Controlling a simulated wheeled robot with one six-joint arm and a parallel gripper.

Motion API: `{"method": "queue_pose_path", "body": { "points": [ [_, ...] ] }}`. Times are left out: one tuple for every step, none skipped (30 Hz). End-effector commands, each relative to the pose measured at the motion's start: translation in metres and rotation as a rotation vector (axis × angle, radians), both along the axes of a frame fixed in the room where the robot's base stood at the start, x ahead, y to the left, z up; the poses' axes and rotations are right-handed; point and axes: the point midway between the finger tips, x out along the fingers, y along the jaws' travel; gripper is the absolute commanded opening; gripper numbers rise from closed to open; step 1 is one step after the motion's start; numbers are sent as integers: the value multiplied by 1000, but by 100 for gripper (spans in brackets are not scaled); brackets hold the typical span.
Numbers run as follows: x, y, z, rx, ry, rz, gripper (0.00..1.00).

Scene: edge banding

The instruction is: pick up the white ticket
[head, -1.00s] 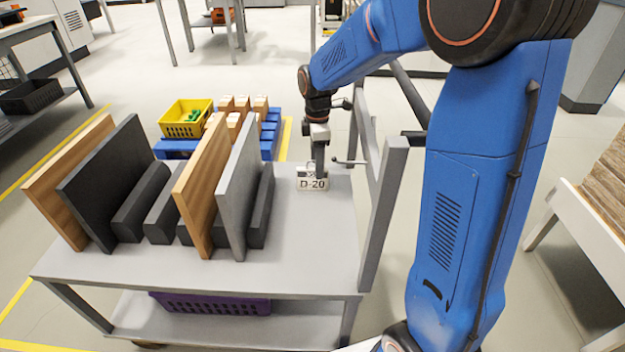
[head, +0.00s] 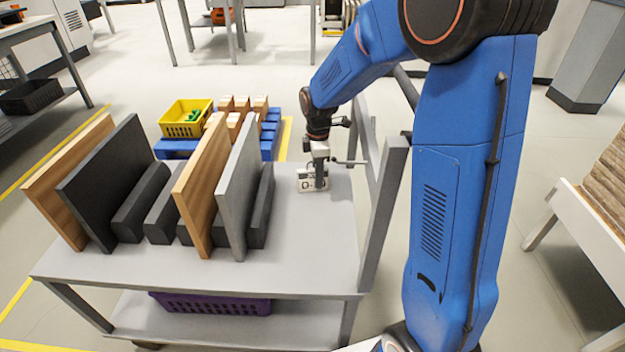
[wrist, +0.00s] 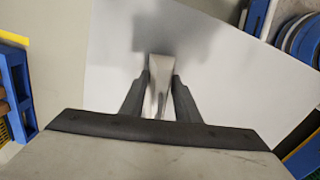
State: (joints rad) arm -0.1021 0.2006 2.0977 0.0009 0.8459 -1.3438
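The white ticket (head: 310,182), a small upright block-like card with dark lettering, stands on the grey cart top near its right side. My gripper (head: 320,186) is down at the ticket and hides part of its lettering in the head view. In the wrist view, my gripper's two dark fingers (wrist: 162,78) stand apart on either side of a pale grey wedge-shaped piece, which looks like the ticket (wrist: 159,90). The fingers look open around it; firm contact on both sides does not show.
A grey panel (head: 240,190), wood panels (head: 203,190) and dark panels stand in a rack left of the ticket. An upright cart frame (head: 385,210) rises close on the right. The cart top (head: 300,255) in front is clear. A yellow crate (head: 187,118) stands behind.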

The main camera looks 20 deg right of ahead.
Motion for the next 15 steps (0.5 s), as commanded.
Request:
{"method": "queue_pose_path", "body": {
  "points": [
    [0,0,0,0,0,0,9],
    [0,0,0,0,0,0,8],
    [0,0,0,0,0,0,8],
    [0,0,0,0,0,0,8],
    [0,0,0,0,0,0,8],
    [0,0,0,0,0,0,8],
    [0,0,0,0,0,0,8],
    [0,0,0,0,0,0,8],
    [0,0,0,0,0,0,8],
    [0,0,0,0,0,0,8],
    [0,0,1,0,0,0,8],
    [0,0,2,0,0,0,8],
    [0,0,4,0,0,0,8],
    [0,0,6,0,0,0,8],
    [0,0,9,0,-1,0,8]
  ]
}}
